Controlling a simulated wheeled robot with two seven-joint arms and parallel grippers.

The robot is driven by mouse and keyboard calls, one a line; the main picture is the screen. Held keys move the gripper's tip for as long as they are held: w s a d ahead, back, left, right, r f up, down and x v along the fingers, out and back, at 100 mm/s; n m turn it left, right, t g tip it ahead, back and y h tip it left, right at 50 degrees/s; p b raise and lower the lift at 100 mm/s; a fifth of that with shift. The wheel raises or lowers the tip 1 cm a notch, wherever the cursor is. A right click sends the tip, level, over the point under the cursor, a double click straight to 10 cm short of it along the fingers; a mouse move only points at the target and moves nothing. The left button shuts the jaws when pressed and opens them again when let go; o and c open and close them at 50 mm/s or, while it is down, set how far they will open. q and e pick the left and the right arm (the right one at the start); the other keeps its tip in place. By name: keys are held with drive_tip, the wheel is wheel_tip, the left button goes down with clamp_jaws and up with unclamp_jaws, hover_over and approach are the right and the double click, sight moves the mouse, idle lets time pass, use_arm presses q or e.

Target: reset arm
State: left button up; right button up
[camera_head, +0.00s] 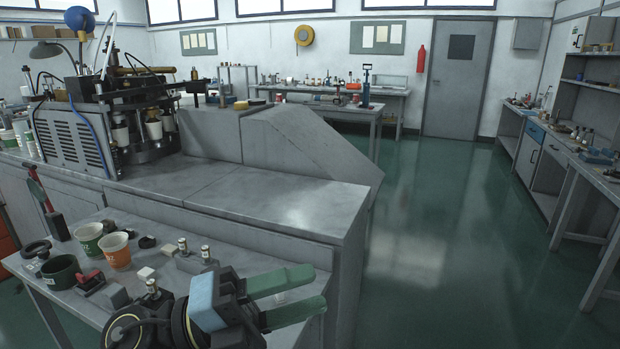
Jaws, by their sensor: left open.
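My left gripper (290,297) is in the lower middle of the head view, above the right end of the small side table (248,257). Its two green fingers point right and are spread apart, with nothing held between them. A small pale item shows in the gap between the fingers, seemingly on the table behind. My arm's dark wrist comes in from the bottom edge and hides part of the table. My right gripper does not show.
The side table holds an orange cup (116,250), a green cup (89,238), a dark cup (61,272) and small parts. A grey bench (250,191) with a cup-forming machine (110,125) stands behind. Green floor (450,240) is clear to the right, before a shelved workbench (570,150).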

use_arm(q)
drive_tip(key=w+a+f+n+t+y, duration=0.1)
drive_tip(key=w+a+n+t+y, duration=0.3)
drive_tip(key=n+t, duration=0.6)
drive_tip(key=w+a+f+n+t+y, duration=0.1)
drive_tip(key=w+a+n+t+y, duration=0.2)
drive_tip(key=a+n+t+y, duration=0.6)
drive_tip(key=s+a+f+n+g+y, duration=0.2)
drive_tip(key=a+f+n+g+y, duration=0.15)
drive_tip(key=f+n, duration=0.4)
drive_tip(key=s+a+f+n+g+y, duration=0.25)
drive_tip(key=f+n+g+y, duration=0.3)
drive_tip(key=f, duration=0.35)
drive_tip(key=s+a+f+n+g+h, duration=0.1)
drive_tip(key=s+f+g, duration=0.4)
drive_tip(key=s+f, duration=0.3)
drive_tip(key=s+f+n+g, duration=0.1)
drive_tip(key=s+f+g, duration=0.4)
drive_tip(key=s, duration=0.5)
wheel_tip(320, 180, down, 24)
drive_tip(key=s+a+f+g, duration=0.2)
drive_tip(key=s+a+f, duration=0.1)
drive_tip(key=s+f, duration=1.3)
drive_tip(key=shift+s+a, duration=0.15)
drive_tip(key=shift+s, duration=0.7)
